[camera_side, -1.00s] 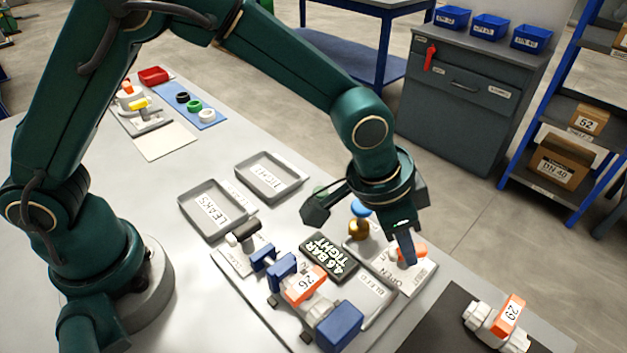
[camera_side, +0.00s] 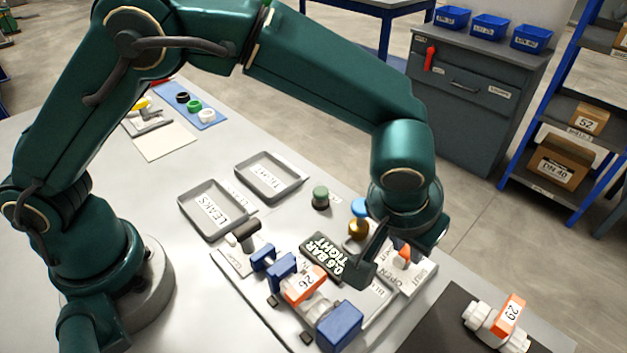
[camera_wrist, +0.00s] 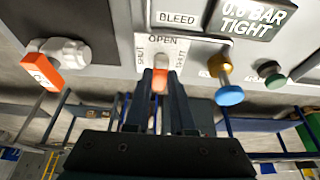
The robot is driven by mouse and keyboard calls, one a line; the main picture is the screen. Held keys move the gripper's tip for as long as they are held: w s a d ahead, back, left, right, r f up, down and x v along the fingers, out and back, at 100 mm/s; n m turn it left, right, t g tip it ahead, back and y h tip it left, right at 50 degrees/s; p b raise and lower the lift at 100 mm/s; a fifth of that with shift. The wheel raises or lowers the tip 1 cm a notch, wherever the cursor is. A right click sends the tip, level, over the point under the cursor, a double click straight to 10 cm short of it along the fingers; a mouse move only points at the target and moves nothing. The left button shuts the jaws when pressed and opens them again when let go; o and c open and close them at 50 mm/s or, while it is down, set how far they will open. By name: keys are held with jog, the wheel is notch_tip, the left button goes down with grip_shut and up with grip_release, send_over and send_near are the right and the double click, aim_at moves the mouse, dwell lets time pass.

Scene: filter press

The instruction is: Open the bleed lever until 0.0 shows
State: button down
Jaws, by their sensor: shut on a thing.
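My gripper (camera_wrist: 162,88) is shut on the orange bleed lever (camera_wrist: 160,78), which sits at the plate marked OPEN and SHUT, below the BLEED label (camera_wrist: 178,18) in the wrist view. In the side view the lever (camera_side: 403,254) is partly hidden by my gripper (camera_side: 392,252). The display (camera_side: 326,259) reads 0.6 BAR TIGHT; it also shows in the wrist view (camera_wrist: 253,18), with its top cut off. The lever's exact angle is hard to tell behind the fingers.
The blue-topped brass valve (camera_side: 358,218) and green button (camera_side: 320,197) stand close by. A clamped valve tagged 26 (camera_side: 306,285) is in front of the display. Valve 29 (camera_side: 497,322) sits on a dark mat. Trays LEAKS (camera_side: 211,210) and TIGHT (camera_side: 268,178) lie behind.

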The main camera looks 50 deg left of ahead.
jog(key=shift+r, duration=0.1)
dwell(0.3)
jog(key=c, duration=0.8)
grip_release()
jog(key=shift+o, duration=0.2)
jog(key=v, duration=0.5)
